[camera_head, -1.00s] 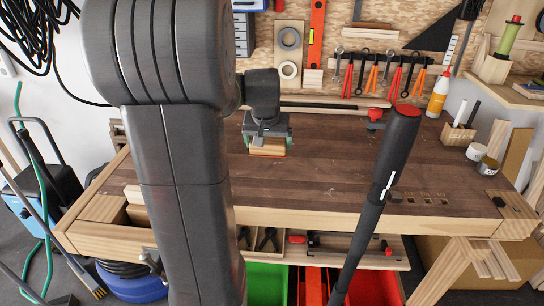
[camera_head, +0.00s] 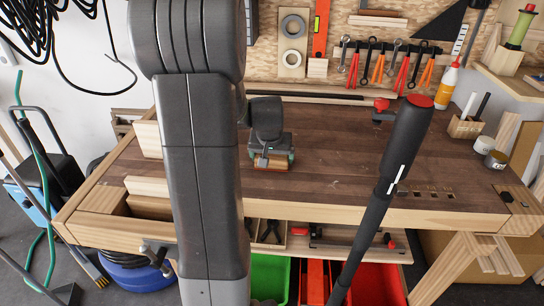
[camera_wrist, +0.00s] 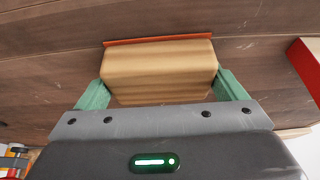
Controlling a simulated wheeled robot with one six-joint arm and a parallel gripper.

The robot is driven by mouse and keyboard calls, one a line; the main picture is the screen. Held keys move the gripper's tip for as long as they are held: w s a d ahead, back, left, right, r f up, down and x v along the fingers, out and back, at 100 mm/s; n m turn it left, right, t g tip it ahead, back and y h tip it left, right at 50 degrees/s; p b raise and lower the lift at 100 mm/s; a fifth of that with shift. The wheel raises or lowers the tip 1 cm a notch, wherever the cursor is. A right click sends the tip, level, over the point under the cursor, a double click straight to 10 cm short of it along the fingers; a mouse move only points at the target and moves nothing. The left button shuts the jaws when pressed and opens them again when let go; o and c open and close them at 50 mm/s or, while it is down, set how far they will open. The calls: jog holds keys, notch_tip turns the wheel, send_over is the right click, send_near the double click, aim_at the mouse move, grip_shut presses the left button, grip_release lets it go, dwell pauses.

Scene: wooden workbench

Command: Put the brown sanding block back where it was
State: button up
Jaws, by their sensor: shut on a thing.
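The brown sanding block (camera_wrist: 160,70) is a light wood-toned block with a reddish-orange edge along one side. In the wrist view it sits between the two green fingers of my gripper (camera_wrist: 162,92), which are shut on it from both ends. In the head view my gripper (camera_head: 271,159) is over the left-middle of the workbench top, with the block (camera_head: 270,166) below it. The block is low over the dark wood; I cannot tell whether it touches the surface.
The workbench top (camera_head: 340,180) is mostly clear around the gripper. A red clamp (camera_head: 382,104) is at the back edge. A glue bottle (camera_head: 447,88), pencil holder (camera_head: 465,127) and small cans (camera_head: 495,160) stand at the right. A red object (camera_wrist: 306,62) shows at the wrist view's right edge.

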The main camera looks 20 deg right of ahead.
jog(key=shift+f, duration=0.25)
jog(key=o, duration=0.7)
jog(key=shift+r, duration=0.1)
jog(key=shift+r, duration=0.3)
jog(key=v, duration=1.1)
jog(key=shift+s+a+r+p, duration=0.1)
jog(key=shift+s+r+p, duration=0.05)
jog(key=shift+r+p, duration=0.2)
